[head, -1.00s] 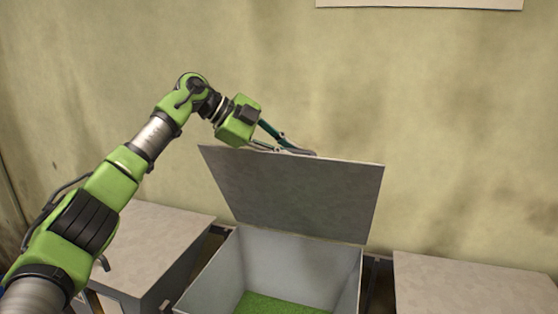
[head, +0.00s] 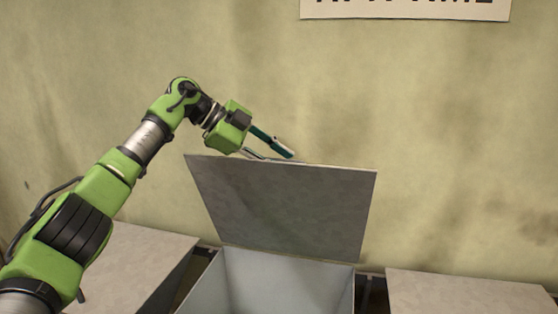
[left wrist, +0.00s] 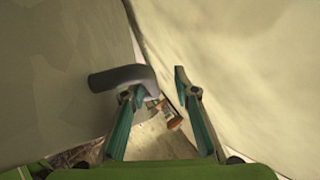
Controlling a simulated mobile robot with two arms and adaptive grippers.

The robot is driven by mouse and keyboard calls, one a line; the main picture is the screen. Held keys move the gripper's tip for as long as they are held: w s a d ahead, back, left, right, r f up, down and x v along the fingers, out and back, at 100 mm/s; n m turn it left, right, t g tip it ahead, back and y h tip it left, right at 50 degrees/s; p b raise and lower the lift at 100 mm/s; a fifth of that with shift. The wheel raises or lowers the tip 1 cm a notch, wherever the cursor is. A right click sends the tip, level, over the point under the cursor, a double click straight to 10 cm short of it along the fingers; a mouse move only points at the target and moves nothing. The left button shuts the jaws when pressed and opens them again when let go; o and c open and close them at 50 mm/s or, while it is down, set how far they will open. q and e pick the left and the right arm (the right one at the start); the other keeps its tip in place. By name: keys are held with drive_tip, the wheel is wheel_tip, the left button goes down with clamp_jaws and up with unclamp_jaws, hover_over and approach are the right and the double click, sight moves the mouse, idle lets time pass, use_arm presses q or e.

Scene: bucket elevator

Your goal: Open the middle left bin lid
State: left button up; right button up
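The grey middle bin lid (head: 285,212) stands raised, tilted up from the back of its open bin (head: 285,278). My left gripper (head: 280,155) is at the lid's top edge, left of its middle, partly hidden behind it. Its two fingers are apart. In the left wrist view the lid fills the left side (left wrist: 60,70). A grey bar handle (left wrist: 122,78) sticks out from it near the left fingertip. The space between the fingertips (left wrist: 159,80) holds nothing gripped; I cannot tell whether the left finger touches the handle. My right gripper is not in view.
A closed grey bin (head: 140,265) stands to the left and another (head: 465,293) to the right. A stained wall (head: 440,150) is close behind the lid, with a white sign (head: 400,8) high on it.

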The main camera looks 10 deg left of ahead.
use_arm(q)
drive_tip(key=shift+a, duration=0.1)
drive_tip(key=v, duration=1.1)
drive_tip(key=shift+s+a+r, duration=0.1)
drive_tip(key=shift+a+r, duration=0.2)
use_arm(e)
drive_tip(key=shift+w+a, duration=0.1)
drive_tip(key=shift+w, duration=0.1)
